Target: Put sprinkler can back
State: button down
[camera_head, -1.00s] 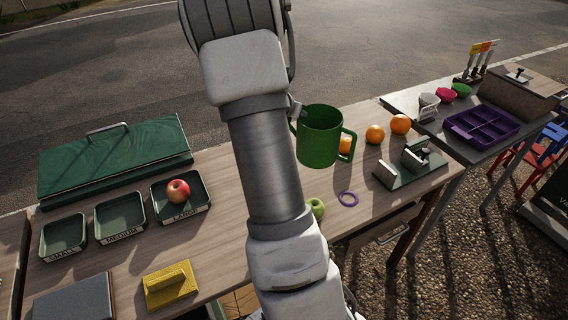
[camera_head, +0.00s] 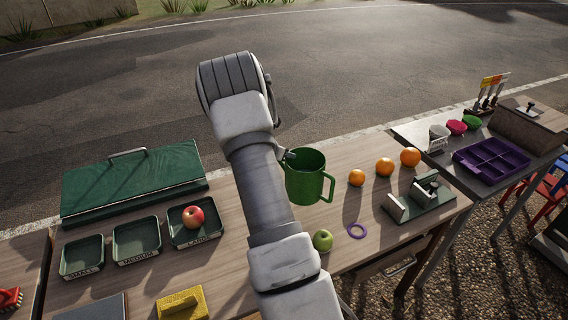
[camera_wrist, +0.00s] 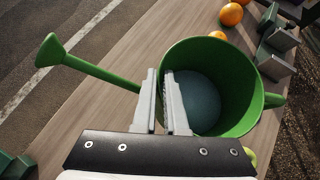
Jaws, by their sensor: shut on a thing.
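The green sprinkler can (camera_head: 305,178) is held upright over the wooden table (camera_head: 345,215), right of my arm in the head view. Its handle is on the right side. In the wrist view, the can (camera_wrist: 245,95) shows its open top, a bluish inside bottom, and a long spout with a round head at the left. My gripper (camera_wrist: 166,88) is shut on the can's near rim wall, one finger outside and one inside. In the head view my arm hides most of the gripper (camera_head: 287,155).
Three oranges (camera_head: 384,167) and a metal stand (camera_head: 420,196) are at the table's right. Trays, one with a red apple (camera_head: 193,216), are left. A grey table (camera_head: 440,145) with a purple tray (camera_head: 490,160) stands right.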

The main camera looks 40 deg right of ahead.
aim_at(294, 168)
jog(key=shift+w+a+f, duration=0.1)
jog(key=shift+w+f, duration=0.15)
jog(key=shift+f, duration=0.55)
jog(key=shift+w+a+f, duration=0.1)
jog(key=shift+w+f, duration=0.2)
jog(key=shift+f, duration=0.5)
jog(key=shift+w+f, duration=0.25)
jog(key=shift+f, duration=0.55)
jog(key=shift+f, duration=0.2)
jog(key=c, duration=1)
grip_release()
jog(key=shift+a, duration=0.1)
jog(key=shift+o, duration=0.2)
